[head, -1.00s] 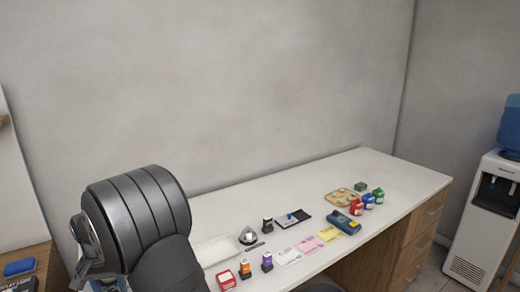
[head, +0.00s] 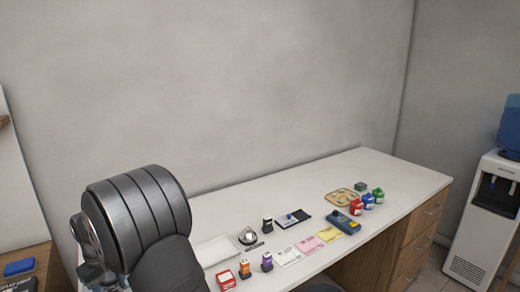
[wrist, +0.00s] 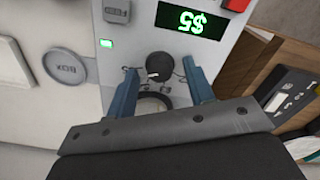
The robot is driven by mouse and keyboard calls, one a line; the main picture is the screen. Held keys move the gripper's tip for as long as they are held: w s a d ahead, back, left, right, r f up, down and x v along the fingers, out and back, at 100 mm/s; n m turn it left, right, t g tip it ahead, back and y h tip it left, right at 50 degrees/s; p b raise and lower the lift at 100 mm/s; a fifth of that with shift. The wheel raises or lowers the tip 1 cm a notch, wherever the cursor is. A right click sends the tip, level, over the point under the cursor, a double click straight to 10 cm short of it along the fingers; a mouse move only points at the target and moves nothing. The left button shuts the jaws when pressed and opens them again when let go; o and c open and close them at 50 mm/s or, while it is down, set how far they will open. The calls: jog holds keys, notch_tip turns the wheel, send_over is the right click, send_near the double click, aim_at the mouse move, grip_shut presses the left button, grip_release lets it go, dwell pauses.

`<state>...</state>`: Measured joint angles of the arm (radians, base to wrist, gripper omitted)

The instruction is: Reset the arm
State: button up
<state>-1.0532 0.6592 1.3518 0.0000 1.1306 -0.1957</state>
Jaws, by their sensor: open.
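My gripper (wrist: 159,66) shows in the wrist view with its two blue fingers apart and nothing clearly held between them. The fingers point at a grey device panel (wrist: 205,72). A round black knob (wrist: 159,65) on the panel appears between the fingertips. I cannot tell whether the fingers touch the panel. In the head view my large dark arm link stands at the left, and the gripper itself is out of sight.
The panel has a green display (wrist: 190,20) and a green light (wrist: 106,43). A white counter (head: 290,205) holds stamps, a bell (head: 248,237), coloured paper slips (head: 309,243), a blue card device (head: 344,221) and small bottles (head: 367,201). A water cooler (head: 492,215) stands at right.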

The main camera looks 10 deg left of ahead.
jog(key=n, duration=0.4)
jog(key=shift+n, duration=1.8)
